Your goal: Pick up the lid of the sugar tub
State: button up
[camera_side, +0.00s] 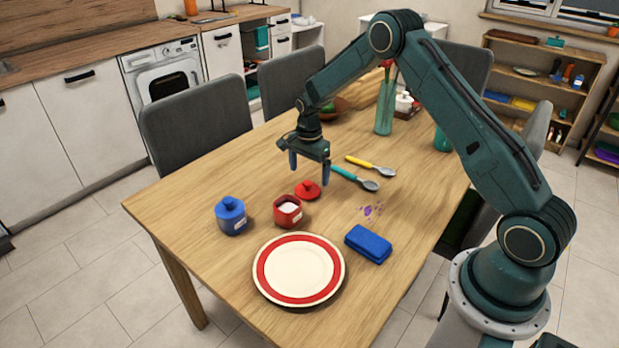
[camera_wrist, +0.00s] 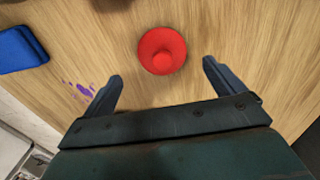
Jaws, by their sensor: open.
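The red lid (camera_side: 308,190) lies on the wooden table, knob up, beside the open red tub (camera_side: 288,211) with white contents. In the wrist view the lid (camera_wrist: 162,51) is a round red disc just ahead of the fingertips, roughly centred between them. My gripper (camera_side: 309,174) is open and empty, fingers pointing down, above the table close to the lid. In the wrist view my gripper (camera_wrist: 162,70) shows both fingers spread wide, apart from the lid. A closed blue tub (camera_side: 230,215) stands to the left of the red tub.
A red-rimmed plate (camera_side: 298,238) and a blue cloth or sponge (camera_side: 368,244) lie nearer the front. Purple specks (camera_side: 371,209) mark the table. A teal-handled spoon (camera_side: 355,179) and a yellow-handled spoon (camera_side: 371,166) lie right of my gripper. A teal vase (camera_side: 384,112) stands behind.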

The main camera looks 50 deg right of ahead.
aim_at(307, 182)
jog(key=shift+f, duration=0.15)
jog(key=shift+w+a+f, duration=0.1)
jog(key=shift+f, duration=1.15)
jog(key=shift+w+f, duration=0.1)
jog(key=shift+f, duration=1.15)
jog(key=shift+c, duration=0.2)
jog(key=c, duration=1)
